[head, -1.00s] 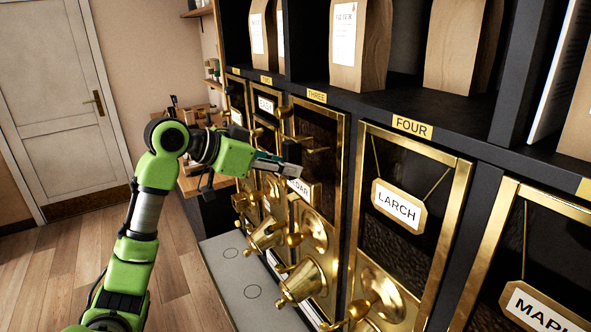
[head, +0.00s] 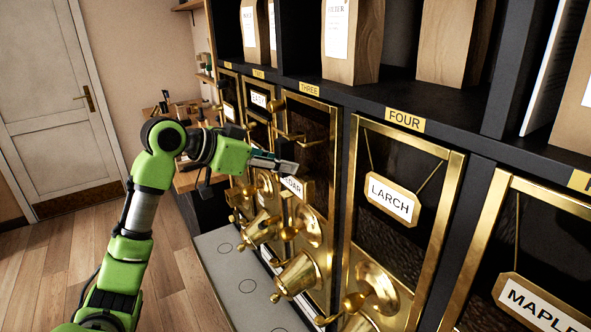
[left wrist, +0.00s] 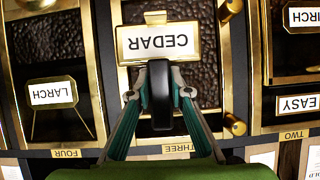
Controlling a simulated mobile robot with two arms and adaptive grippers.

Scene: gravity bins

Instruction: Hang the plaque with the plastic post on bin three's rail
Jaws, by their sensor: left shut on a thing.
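The CEDAR plaque (head: 291,185), white with a brass frame, is in front of bin three's dark window (head: 308,130). The left wrist view shows the plaque (left wrist: 158,42) upside down, with a black post (left wrist: 160,88) at its edge. My left gripper (left wrist: 160,95) is shut on this post. In the head view the gripper (head: 288,165) is at the plaque's upper edge. A brass rail (head: 290,137) shows above the gripper across bin three. I cannot tell whether the plaque touches the window. My right gripper is not in view.
The LARCH plaque (head: 391,198) hangs by cords on bin four, right of bin three. Brass spouts (head: 298,273) and knobs jut out below the windows. A grey ledge (head: 240,275) runs beneath. Paper bags (head: 350,40) stand on the shelf above.

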